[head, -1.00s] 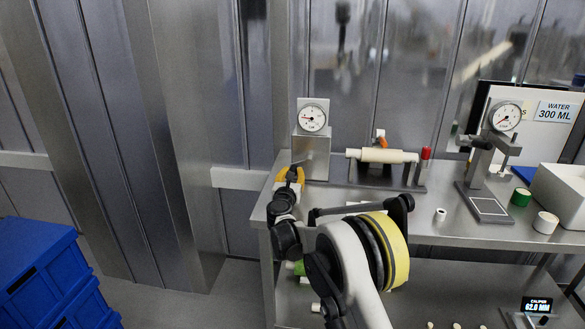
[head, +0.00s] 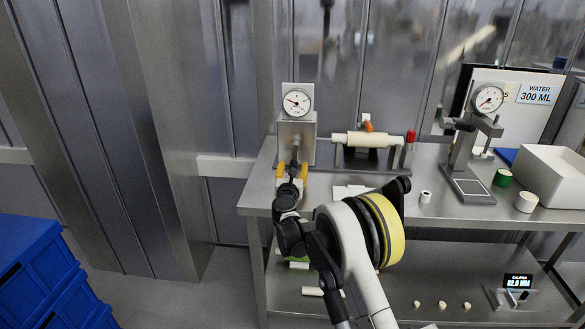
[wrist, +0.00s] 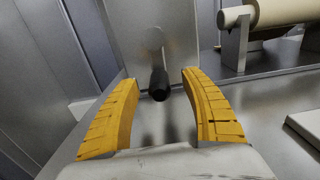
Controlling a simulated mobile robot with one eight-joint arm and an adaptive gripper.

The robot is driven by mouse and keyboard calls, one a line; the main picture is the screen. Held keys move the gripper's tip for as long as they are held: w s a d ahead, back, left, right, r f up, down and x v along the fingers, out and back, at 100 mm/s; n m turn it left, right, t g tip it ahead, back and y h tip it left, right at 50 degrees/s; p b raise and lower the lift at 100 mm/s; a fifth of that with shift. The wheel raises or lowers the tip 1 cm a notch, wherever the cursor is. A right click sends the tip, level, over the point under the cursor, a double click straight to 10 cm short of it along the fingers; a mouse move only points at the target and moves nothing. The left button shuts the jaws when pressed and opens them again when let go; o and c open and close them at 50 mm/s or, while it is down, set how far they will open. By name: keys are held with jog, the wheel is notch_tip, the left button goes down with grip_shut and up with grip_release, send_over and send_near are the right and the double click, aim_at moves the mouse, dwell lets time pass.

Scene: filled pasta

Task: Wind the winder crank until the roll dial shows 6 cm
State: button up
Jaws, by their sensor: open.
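The winder is a steel block with a round white roll dial (head: 298,102) on top, at the bench's left end. Its needle points to the upper left; the numbers are too small to read. The crank's black knob (wrist: 159,85) sticks out toward me in the wrist view, on a grey arm (wrist: 156,45) against the block's face. My gripper (head: 292,171) is open in front of the block. Its two yellow fingers stand on either side of the knob, with gaps visible on both sides. In the head view the crank is largely hidden by my gripper.
A cream roll (head: 367,139) lies on a stand right of the winder, with a red-topped post (head: 409,136) beside it. Further right are a second dial stand (head: 489,99), a green roll (head: 502,177) and a white bin (head: 545,176). Blue crates (head: 45,275) stand at lower left.

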jog(key=s, duration=0.9)
jog(key=shift+a, duration=0.15)
